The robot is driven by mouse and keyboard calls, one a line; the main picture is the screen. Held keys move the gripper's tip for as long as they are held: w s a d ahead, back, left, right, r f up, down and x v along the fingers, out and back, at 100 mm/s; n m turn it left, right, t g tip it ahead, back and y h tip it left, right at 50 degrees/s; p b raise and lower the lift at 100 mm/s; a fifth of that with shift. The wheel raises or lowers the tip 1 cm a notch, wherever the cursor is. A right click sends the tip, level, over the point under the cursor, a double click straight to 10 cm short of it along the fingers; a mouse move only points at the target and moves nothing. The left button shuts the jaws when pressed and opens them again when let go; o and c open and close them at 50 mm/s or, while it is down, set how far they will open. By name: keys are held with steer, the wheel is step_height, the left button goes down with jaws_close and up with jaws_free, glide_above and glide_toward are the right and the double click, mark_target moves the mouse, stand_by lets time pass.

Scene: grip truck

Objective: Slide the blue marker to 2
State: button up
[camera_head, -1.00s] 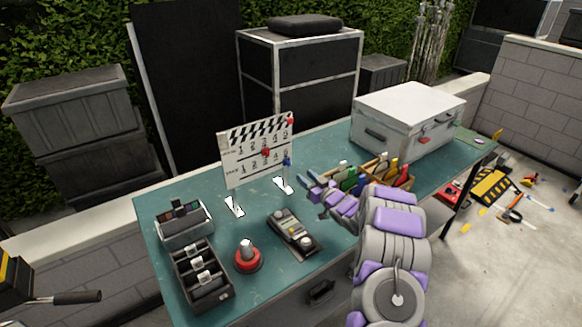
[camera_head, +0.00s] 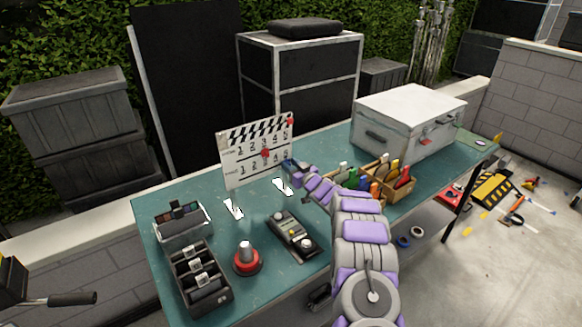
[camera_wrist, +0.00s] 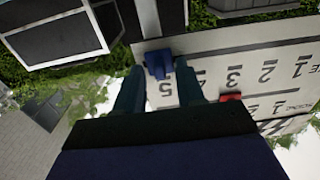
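The white clapperboard (camera_head: 236,172) stands upright on the green table, with two rows of numbers from 1 to 5. The blue marker (camera_wrist: 158,65) is at the 5 end of its lower row, near the board's right edge. The wrist view shows the board upside down. My gripper (camera_wrist: 158,72) is open at the board, with one finger on each side of the blue marker. In the head view, my gripper (camera_head: 290,166) mostly hides this marker. A red marker (camera_head: 265,153) sits near 3 between the rows; it also shows in the wrist view (camera_wrist: 231,97).

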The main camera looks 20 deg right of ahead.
mark_target(255, 173)
jaws_close()
stand_by(0.3)
steer(key=s+a, duration=0.1)
steer(key=a, duration=0.3)
steer(key=s+a, duration=0.1)
steer(key=a, duration=0.3)
steer(key=s+a, duration=0.2)
steer(key=a, duration=0.3)
steer(key=shift+s, duration=0.1)
jaws_free()
